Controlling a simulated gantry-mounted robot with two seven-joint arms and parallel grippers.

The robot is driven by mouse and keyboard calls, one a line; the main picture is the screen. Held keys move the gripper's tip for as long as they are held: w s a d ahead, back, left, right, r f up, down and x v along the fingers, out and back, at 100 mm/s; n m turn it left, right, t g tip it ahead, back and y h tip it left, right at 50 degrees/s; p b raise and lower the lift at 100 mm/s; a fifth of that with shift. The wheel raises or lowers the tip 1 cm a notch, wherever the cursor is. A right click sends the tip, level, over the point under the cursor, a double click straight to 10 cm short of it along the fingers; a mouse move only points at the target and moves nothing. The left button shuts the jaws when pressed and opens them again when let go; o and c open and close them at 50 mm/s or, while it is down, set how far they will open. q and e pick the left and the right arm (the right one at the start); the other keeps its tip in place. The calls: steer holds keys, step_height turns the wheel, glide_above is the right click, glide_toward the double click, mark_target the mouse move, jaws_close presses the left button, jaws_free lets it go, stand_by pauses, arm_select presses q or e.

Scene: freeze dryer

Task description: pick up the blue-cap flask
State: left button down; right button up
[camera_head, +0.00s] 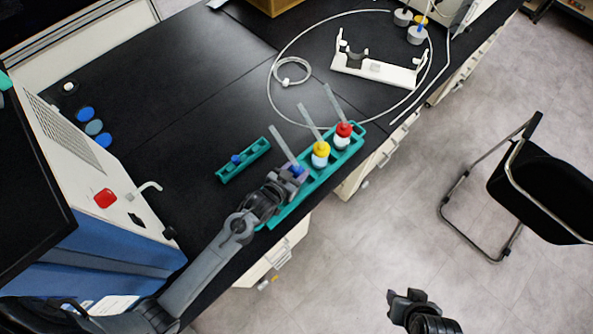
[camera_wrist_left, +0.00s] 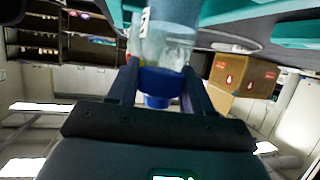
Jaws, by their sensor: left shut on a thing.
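The blue-cap flask (camera_head: 297,170) is at the left part of the teal rack (camera_head: 347,156), with a pale tube slanting up from its cap. My left gripper (camera_head: 291,174) is shut on it from the front left. In the left wrist view the clear flask body (camera_wrist_left: 165,45) and blue cap (camera_wrist_left: 160,82) show between the two fingers of my left gripper (camera_wrist_left: 158,75). I cannot tell whether the flask base rests in the rack. My right gripper (camera_head: 408,296) is over the floor at the bottom, apart from everything; its jaw opening is unclear.
The yellow-cap flask (camera_head: 320,154) and red-cap flask (camera_head: 343,134) stand close by in the same rack, with upright tubes. A small teal rack (camera_head: 257,150) lies to the left. A white stand (camera_head: 375,70) and looped tubing are behind. A blue-white machine (camera_head: 110,210) is at left.

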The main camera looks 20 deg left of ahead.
arm_select(q)
step_height(320, 180, up, 3)
steer(key=s+d+r+p, duration=0.2)
steer(key=d+r, duration=0.7)
steer(key=d, duration=0.2)
steer(key=shift+d+p, duration=0.25)
steer(key=shift+p, duration=0.1)
steer(key=shift+s, duration=0.1)
